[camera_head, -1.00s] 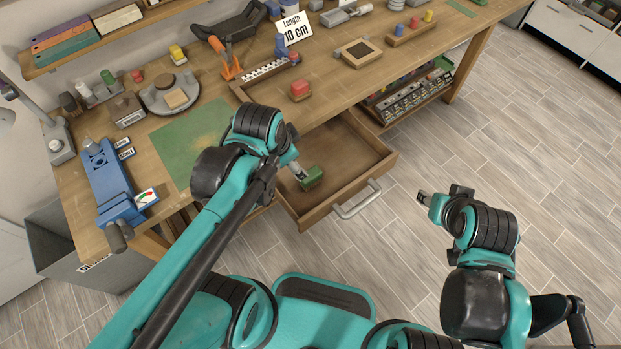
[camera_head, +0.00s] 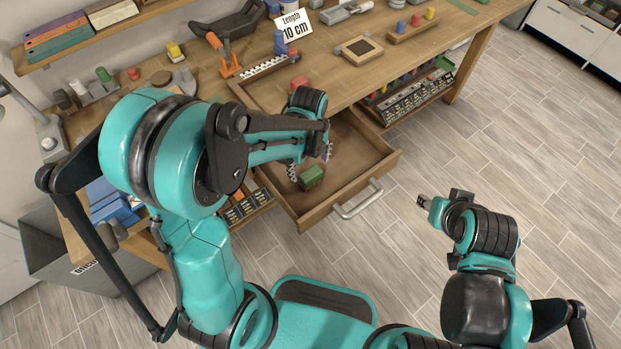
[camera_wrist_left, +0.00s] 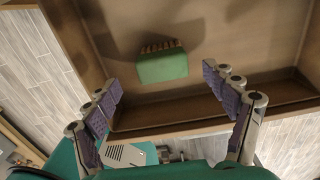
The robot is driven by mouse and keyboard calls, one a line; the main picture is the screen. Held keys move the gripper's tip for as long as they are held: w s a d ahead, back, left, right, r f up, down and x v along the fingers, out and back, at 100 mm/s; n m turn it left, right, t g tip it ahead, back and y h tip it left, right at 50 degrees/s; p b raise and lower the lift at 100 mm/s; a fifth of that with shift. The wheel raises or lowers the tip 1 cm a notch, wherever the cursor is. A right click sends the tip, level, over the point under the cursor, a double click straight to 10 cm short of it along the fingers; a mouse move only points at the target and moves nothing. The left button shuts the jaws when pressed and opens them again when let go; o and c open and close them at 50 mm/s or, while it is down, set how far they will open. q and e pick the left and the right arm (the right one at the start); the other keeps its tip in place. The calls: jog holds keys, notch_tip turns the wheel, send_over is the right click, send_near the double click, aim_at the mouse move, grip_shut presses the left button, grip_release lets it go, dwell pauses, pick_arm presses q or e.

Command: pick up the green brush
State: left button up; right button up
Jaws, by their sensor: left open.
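The green brush (camera_head: 311,177) lies in the open wooden drawer (camera_head: 310,219). In the left wrist view the brush (camera_wrist_left: 162,67) shows a green block with tan bristles along its upper edge, and nothing covers it. My left gripper (camera_head: 310,164) is over the drawer, close to the brush. In the left wrist view my left gripper (camera_wrist_left: 159,76) is open and empty, its fingers wide apart, with the brush ahead between the lines of the fingers and apart from both. My right gripper (camera_head: 428,203) is over the floor, right of the drawer; its jaws are too small to read.
The drawer's front wall and metal handle (camera_head: 357,199) face my base. The workbench (camera_head: 335,85) above the drawer carries a red block (camera_head: 299,84), a framed tray (camera_head: 362,49) and a length sign (camera_head: 293,27). The floor right of the drawer is clear.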

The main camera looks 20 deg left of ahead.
aim_at(310, 173)
pick_arm(q)
notch_tip(310, 173, down, 4)
jog(key=shift+w+d+f+b, duration=0.15)
jog(key=shift+f+b, duration=0.1)
jog(key=shift+b, duration=0.75)
jog(key=shift+r, duration=0.1)
jog(key=c, duration=1.5)
jog(key=shift+o, duration=0.2)
jog(key=shift+r, duration=0.1)
notch_tip(310, 173, up, 4)
jog(key=p, duration=0.2)
jog(key=shift+r+p, duration=0.25)
jog(key=shift+p, duration=0.1)
jog(key=s+d+r+p, duration=0.1)
jog(key=d+r, duration=0.1)
jog(key=d, duration=0.1)
jog(key=s+d+r+p, duration=0.1)
jog(key=d+r, duration=0.1)
jog(key=d, duration=0.2)
jog(key=s+d+r+p, duration=0.1)
jog(key=d+r, duration=0.1)
jog(key=d, duration=0.2)
jog(key=shift+s+d+r, duration=0.1)
jog(key=shift+d+r, duration=0.05)
